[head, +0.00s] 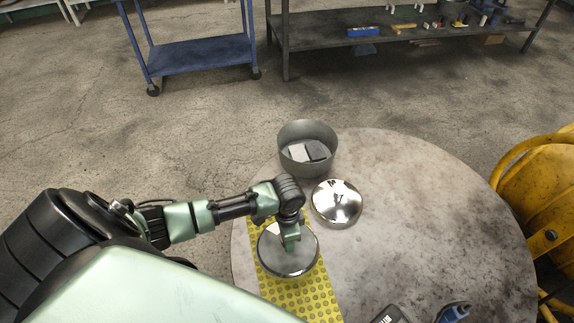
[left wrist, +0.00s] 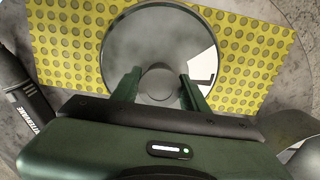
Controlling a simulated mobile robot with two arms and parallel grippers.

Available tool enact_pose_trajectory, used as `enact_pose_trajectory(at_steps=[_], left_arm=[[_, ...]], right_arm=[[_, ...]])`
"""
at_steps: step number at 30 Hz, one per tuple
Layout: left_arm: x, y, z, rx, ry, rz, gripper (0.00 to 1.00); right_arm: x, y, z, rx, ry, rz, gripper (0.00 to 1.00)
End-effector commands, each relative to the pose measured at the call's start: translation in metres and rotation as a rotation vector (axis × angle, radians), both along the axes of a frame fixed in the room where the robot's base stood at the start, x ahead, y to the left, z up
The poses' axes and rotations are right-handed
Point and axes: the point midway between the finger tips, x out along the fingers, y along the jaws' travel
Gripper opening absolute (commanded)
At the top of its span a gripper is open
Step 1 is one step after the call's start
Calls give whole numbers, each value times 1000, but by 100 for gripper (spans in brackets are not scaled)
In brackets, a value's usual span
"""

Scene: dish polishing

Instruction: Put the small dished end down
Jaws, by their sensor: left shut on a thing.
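The small dished end (head: 275,262) is a shiny round metal disc over the yellow dotted mat (head: 322,305). My left gripper (head: 291,240) is above its middle. In the left wrist view the gripper (left wrist: 158,90) has its fingers on both sides of a round grey knob at the middle of the disc (left wrist: 125,45), shut on it. Whether the disc touches the mat or hangs just above it I cannot tell. A second polished dished end (head: 337,207) lies on the round table, behind and right of the mat. My right gripper is not in view.
A grey round bin (head: 307,135) with pale and dark blocks stands at the back of the round table (head: 420,215). A dark labelled item (head: 390,314) and a blue-and-dark item (head: 455,312) lie at the front. The table's right part is clear. Yellow equipment (head: 545,190) stands beyond.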

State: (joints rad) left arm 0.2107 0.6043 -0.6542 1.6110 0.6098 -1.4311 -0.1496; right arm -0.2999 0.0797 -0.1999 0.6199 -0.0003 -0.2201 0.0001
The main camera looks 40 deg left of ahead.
Motion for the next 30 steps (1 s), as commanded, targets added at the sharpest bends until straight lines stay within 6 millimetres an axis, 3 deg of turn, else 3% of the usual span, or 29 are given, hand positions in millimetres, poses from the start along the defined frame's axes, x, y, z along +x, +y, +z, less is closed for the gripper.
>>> enact_pose_trajectory(at_steps=[12,25,26,28,30], left_arm=[[1,-1,-42,-1,-3,0,0],[2,0,-47,0,-4,-1,0],[0,0,-48,0,0,-1,47],[0,0,-48,1,-1,-1,66],[0,0,-48,1,-1,-1,66]], right_arm=[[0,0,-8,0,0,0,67],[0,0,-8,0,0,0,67],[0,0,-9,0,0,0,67],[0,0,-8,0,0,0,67],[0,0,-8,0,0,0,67]])
